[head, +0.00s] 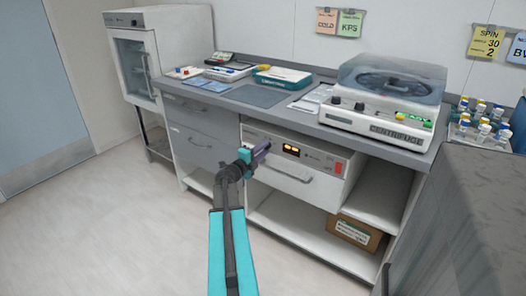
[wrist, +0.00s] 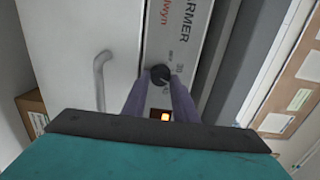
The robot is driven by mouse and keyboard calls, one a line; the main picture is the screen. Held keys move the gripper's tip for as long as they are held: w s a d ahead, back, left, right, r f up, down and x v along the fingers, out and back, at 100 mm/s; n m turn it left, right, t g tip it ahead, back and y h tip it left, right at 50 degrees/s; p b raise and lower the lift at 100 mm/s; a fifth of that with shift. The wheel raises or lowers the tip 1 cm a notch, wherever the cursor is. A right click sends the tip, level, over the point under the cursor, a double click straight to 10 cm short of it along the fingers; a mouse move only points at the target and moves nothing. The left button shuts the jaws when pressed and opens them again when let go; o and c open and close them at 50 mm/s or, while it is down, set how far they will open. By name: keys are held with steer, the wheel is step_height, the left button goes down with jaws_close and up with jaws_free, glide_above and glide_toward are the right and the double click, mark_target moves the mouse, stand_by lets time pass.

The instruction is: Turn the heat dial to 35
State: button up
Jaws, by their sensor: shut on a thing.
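The warmer (head: 325,158) is a white front panel under the counter, with a drawer below it. Its small display glows orange (head: 291,150), but I cannot read the figures. In the wrist view the black heat dial (wrist: 160,74) sits on the panel, with a printed 30 beside it. My gripper (head: 263,151) is at the left part of this panel. In the wrist view my gripper (wrist: 159,80) has its two purple fingers on either side of the dial, shut on it. The dial's pointer is not clear, and the head view hides the dial behind my gripper.
A centrifuge (head: 380,95) stands on the counter above, right of the warmer. A drawer handle (head: 287,174) lies just below the panel. A cardboard box (head: 355,232) is on the lower shelf. The floor (head: 110,220) at the left is clear.

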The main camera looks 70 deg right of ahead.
steer(key=shift+d+r, duration=0.1)
steer(key=shift+r, duration=0.05)
steer(key=o, duration=1)
steer(key=shift+o, duration=0.2)
steer(key=v, duration=1.3)
steer(key=shift+a+p, duration=0.3)
steer(key=shift+a, duration=0.1)
steer(key=shift+w, duration=0.1)
